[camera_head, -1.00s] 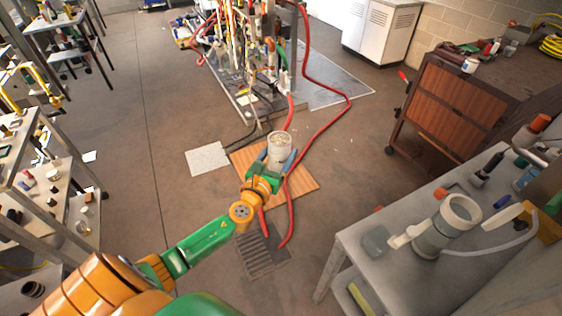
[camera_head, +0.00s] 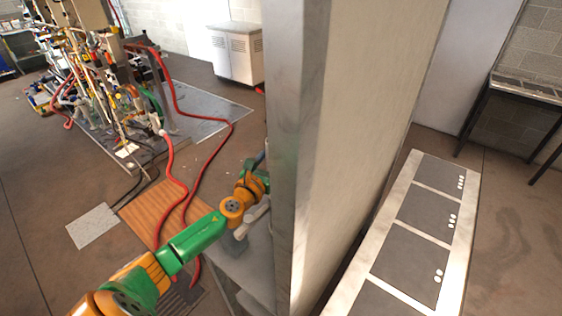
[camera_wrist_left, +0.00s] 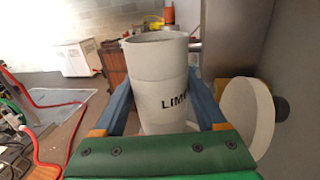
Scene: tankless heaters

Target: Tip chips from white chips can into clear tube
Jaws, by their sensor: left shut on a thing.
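My left gripper (camera_head: 262,165) reaches forward to the edge of a tall pale panel, which hides its fingertips and the can in the head view. In the left wrist view, the white can (camera_wrist_left: 163,85), with dark lettering starting "LIM", stands between the two blue fingers of the gripper (camera_wrist_left: 163,100), which is shut on it. The can looks upright with an open top; its contents cannot be seen. The clear tube cannot be made out in the current views. My right gripper is not in view.
The tall panel (camera_head: 350,120) stands close to the right of my left arm. A grey table (camera_head: 245,265) lies below the arm. A pale round disc (camera_wrist_left: 247,117) is close to the can's right. Red hoses (camera_head: 215,150) run over the floor around a wooden board (camera_head: 150,205).

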